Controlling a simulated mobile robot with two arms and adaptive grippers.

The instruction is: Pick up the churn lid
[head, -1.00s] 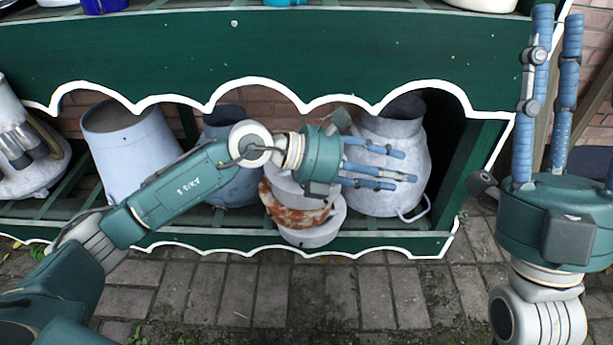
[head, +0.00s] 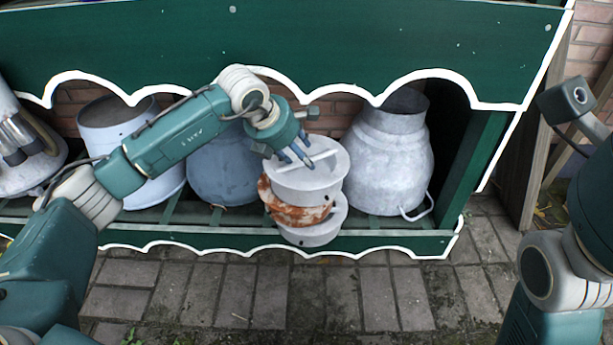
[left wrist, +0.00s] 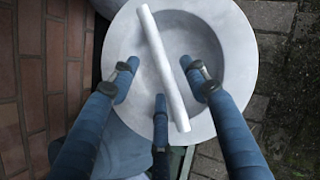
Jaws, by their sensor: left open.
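The churn lid (head: 318,181) is a pale grey round piece with a bar handle across its recessed top. It tops a stack of lids at the front of the lower shelf, above a rust-stained one (head: 297,214) and another grey one (head: 314,235). In the left wrist view the lid (left wrist: 243,45) lies below the fingers, with its white bar handle (left wrist: 163,66) running between them. My left gripper (head: 298,157) is open and empty at the lid's top, pointing down; its fingers (left wrist: 160,100) are spread around the bar.
Grey churns stand behind and beside the stack: one right (head: 388,160), one behind left (head: 222,168), one further left (head: 125,130). The scalloped green upper board (head: 400,45) overhangs close above my left wrist. Brick paving (head: 270,295) in front is clear.

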